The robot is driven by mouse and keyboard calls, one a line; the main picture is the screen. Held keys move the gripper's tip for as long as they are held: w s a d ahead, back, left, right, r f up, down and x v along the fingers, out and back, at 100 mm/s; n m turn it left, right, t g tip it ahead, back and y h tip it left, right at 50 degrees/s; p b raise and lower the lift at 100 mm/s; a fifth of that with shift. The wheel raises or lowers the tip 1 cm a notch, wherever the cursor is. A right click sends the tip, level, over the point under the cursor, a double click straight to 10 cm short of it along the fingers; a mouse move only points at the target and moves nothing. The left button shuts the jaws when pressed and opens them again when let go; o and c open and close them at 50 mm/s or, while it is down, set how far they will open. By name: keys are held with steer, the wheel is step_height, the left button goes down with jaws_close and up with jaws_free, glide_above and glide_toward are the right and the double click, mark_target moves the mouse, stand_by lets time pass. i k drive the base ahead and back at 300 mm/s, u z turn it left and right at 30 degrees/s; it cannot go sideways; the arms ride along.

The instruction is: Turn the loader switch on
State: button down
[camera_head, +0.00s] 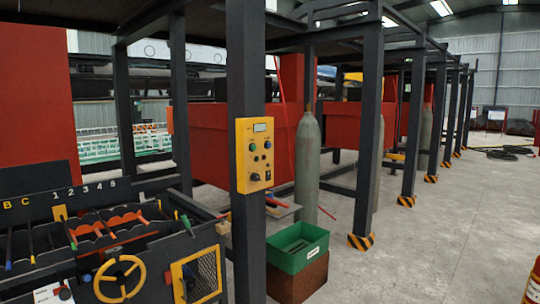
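A yellow control box (254,155) is mounted on a dark steel post near the middle of the head view. It carries a small display at the top, several small round knobs or buttons, and a dark switch (255,177) low on its face. The labels are too small to read, so I cannot tell which control is the loader switch or how it is set. My gripper does not show in this view.
A dark rack with tools and a yellow handwheel (119,279) stands at the lower left. A green crate (297,247) sits on a brown box right of the post. A grey gas cylinder (307,165) stands behind. Open concrete floor lies to the right.

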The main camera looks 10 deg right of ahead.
mark_target(255, 177)
steer(key=u, duration=0.15)
steer(key=i, duration=0.9)
steer(key=z, duration=1.7)
steer(key=k, duration=0.1)
steer(key=u, duration=3.5)
